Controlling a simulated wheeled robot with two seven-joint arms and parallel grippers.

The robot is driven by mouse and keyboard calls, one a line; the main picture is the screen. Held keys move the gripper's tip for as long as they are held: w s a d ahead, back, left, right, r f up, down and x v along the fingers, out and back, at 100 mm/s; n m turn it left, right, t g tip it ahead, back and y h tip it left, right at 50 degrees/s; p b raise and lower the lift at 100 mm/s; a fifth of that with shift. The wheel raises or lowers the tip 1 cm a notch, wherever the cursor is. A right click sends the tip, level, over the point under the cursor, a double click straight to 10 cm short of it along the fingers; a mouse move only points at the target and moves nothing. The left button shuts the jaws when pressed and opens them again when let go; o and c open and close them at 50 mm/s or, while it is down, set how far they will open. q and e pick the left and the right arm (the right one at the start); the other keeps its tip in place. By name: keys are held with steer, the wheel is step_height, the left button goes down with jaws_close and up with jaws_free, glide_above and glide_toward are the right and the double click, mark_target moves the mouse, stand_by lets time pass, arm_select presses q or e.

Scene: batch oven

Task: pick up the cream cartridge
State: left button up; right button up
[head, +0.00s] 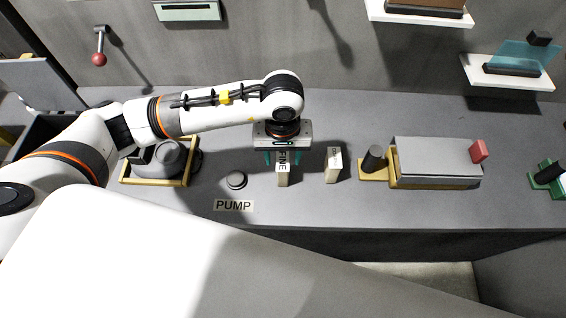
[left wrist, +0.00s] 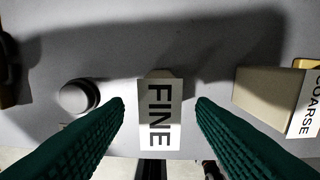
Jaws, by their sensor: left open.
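A cream block-shaped cartridge with a white label reading FINE (head: 283,176) stands on the grey counter; it also shows in the left wrist view (left wrist: 160,112). My left gripper (head: 283,160) points down over it, open, with one green finger on each side. In the left wrist view, gaps show between the fingers and the block. A second cream-beige block (head: 333,166), labelled COARSE in the left wrist view (left wrist: 268,97), stands to the right, outside the fingers. My right gripper is not in view.
A round grey button (head: 236,180) with a PUMP label (head: 233,205) is left of the blocks. A yellow-framed fixture (head: 157,181) lies further left. A grey-topped box (head: 438,158) with a dark cylinder (head: 374,158) beside it stands to the right. The counter's front edge is close.

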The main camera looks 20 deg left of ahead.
arm_select(q)
steer(key=shift+s+f+p, duration=0.1)
steer(key=shift+f+p, duration=0.2)
steer(key=shift+f, duration=1.15)
steer(key=shift+c, duration=0.5)
steer(key=c, duration=1)
steer(key=shift+r, duration=0.1)
